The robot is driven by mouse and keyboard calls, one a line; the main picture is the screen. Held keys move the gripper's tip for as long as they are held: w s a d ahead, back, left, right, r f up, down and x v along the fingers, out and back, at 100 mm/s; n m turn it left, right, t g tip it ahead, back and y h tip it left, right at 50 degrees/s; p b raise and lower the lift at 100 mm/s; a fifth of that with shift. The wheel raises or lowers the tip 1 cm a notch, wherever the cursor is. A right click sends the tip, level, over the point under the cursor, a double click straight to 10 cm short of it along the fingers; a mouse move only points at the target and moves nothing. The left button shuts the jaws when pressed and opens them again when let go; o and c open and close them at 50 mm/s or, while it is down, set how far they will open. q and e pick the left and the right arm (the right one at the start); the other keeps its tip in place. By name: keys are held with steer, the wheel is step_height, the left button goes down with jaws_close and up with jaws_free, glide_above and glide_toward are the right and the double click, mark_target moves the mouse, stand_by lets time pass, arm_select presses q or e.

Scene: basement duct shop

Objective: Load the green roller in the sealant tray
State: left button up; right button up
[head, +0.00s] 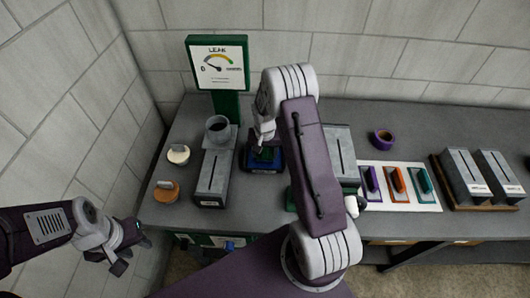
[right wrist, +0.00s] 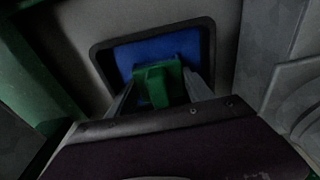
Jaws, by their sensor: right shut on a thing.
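The green roller (right wrist: 155,88) is between the two fingers of my right gripper (right wrist: 160,92), which is shut on it. In the right wrist view the roller is over the blue inside of the dark-rimmed sealant tray (right wrist: 206,28). Whether it touches the blue surface I cannot tell. In the head view the blue tray (head: 262,168) sits on the bench below my right gripper (head: 266,146), partly hidden by the gripper and arm. My left gripper (head: 130,252) is empty with its fingers apart, off the bench's left front corner.
Grey slotted boxes (head: 214,178) stand left and right of the tray. A grey cup (head: 217,128), a gauge sign (head: 217,65) and two small tubs (head: 166,191) are at the left. Purple, orange and teal tools (head: 397,181) lie on a white mat (head: 402,207). A purple ring (head: 382,139) lies behind.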

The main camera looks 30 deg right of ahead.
steer(key=shift+s, duration=0.1)
stand_by(0.3)
step_height(320, 180, up, 7)
steer(key=p, duration=0.5)
steer(key=shift+p, duration=0.35)
steer(key=shift+a+f, duration=0.15)
steer(key=shift+w+a+r+n+b, duration=0.2)
steer(key=shift+w+a+r+b, duration=0.1)
steer(key=shift+w+a+b, duration=0.25)
steer(key=shift+w+a+r+n+b, duration=0.2)
steer(key=shift+w+a+r+b, duration=0.15)
steer(key=shift+a+b, duration=0.2)
steer(key=s+a+n+b, duration=0.3)
steer(key=s+a+n, duration=0.2)
steer(key=s, duration=0.6)
steer(key=shift+s+a+r+n+y, duration=0.3)
steer(key=shift+a+r+y, duration=0.1)
steer(key=shift+a, duration=0.9)
